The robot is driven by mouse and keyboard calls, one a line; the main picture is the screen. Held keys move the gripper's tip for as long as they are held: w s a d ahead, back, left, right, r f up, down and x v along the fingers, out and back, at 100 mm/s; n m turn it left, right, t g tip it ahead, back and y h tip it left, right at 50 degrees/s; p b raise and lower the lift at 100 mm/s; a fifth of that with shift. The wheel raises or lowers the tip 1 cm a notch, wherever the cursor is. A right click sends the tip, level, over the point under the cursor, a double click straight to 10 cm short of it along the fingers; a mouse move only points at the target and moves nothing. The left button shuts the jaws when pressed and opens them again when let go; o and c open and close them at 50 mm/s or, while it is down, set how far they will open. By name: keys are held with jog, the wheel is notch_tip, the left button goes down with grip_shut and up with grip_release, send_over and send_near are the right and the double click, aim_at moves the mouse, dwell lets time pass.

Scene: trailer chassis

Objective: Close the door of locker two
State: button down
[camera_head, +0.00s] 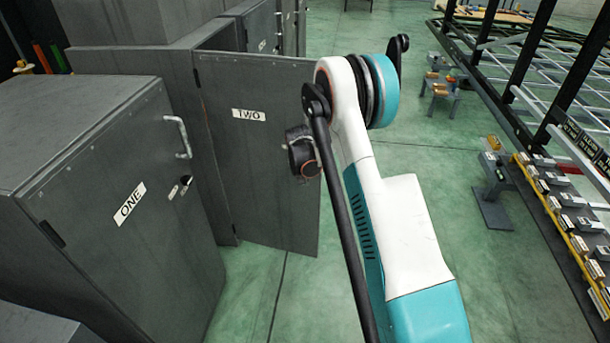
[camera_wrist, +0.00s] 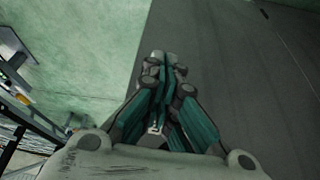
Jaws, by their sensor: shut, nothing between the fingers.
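The grey door of locker two (camera_head: 255,170), labelled TWO, stands open and sticks out from its locker, hinged at the left. Its right edge is partly hidden by my arm in the head view. In the wrist view a large grey panel (camera_wrist: 235,70), which looks like this door, fills the right side. My gripper (camera_wrist: 163,62) is shut and empty, with its fingertips over the panel's edge in the picture. I cannot tell whether they touch it. In the head view the fingers are hidden; only a dark wrist part shows beside the door.
Locker one (camera_head: 125,205) is closed, with a handle, at the front left. More grey lockers (camera_head: 262,28) stand behind. Green floor (camera_head: 440,165) is clear right of the door. A chassis frame and a parts rack (camera_head: 560,215) stand at the right.

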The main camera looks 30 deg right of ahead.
jog(key=shift+w+d+f+b, duration=0.6)
jog(key=shift+w+d+f, duration=0.1)
jog(key=shift+w+d, duration=0.2)
jog(key=shift+w+d+f+b, duration=0.6)
jog(key=shift+w+d+f, duration=0.15)
jog(key=shift+w, duration=0.25)
jog(key=shift+d, duration=0.1)
